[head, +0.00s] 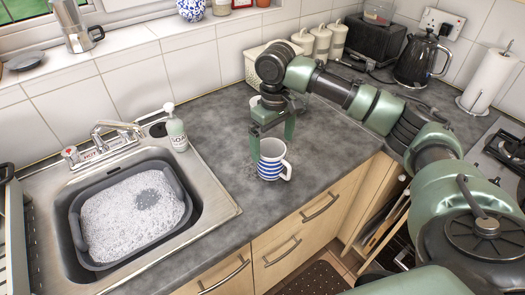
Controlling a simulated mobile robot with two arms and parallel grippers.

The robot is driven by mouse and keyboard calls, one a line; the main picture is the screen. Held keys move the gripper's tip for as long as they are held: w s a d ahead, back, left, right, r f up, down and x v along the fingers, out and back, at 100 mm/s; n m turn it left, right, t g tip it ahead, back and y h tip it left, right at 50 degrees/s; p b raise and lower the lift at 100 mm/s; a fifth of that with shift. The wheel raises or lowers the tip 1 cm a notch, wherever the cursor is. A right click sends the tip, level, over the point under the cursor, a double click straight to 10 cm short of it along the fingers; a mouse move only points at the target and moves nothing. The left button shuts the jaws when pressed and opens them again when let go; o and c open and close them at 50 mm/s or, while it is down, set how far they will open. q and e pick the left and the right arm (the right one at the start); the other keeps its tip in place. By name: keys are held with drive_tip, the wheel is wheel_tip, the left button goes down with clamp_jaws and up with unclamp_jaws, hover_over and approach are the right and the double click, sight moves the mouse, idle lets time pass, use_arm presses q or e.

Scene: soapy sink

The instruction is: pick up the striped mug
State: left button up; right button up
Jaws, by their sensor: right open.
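The striped mug (270,170) is white with blue bands and stands upright on the grey worktop, right of the sink. Its handle points to the right. My right gripper (272,146) is directly above the mug in the picture, pointing down. Its two green fingers are spread apart, one near the left of the rim and one near the right back. I cannot tell whether either finger touches the mug. Nothing is held between them. My left gripper is not in view.
A steel sink (222,203) holds a grey basin (78,225) of suds. A soap bottle (176,132) stands on its right back edge. Behind my arm are canisters (321,43), a bread bin (375,40) and a kettle (421,60). The worktop left of the mug is clear.

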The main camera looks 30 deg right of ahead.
sight(272, 163)
drive_tip(key=shift+w, duration=0.15)
drive_tip(key=shift+s+f+p, duration=0.2)
drive_tip(key=shift+f+p, duration=0.05)
drive_tip(key=shift+f, duration=0.55)
drive_tip(key=shift+s+f+p, duration=0.2)
drive_tip(key=shift+f+p, duration=0.05)
drive_tip(key=shift+f, duration=0.5)
drive_tip(key=f, duration=0.2)
drive_tip(key=f+p, duration=0.1)
drive_tip(key=shift+a+f, duration=0.2)
drive_tip(key=shift+f, duration=0.55)
drive_tip(key=c, duration=1.6)
drive_tip(key=shift+c, duration=1.1)
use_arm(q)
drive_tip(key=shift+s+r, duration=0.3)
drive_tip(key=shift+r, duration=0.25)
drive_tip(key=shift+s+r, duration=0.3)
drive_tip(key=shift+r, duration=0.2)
use_arm(e)
drive_tip(key=shift+r, duration=0.1)
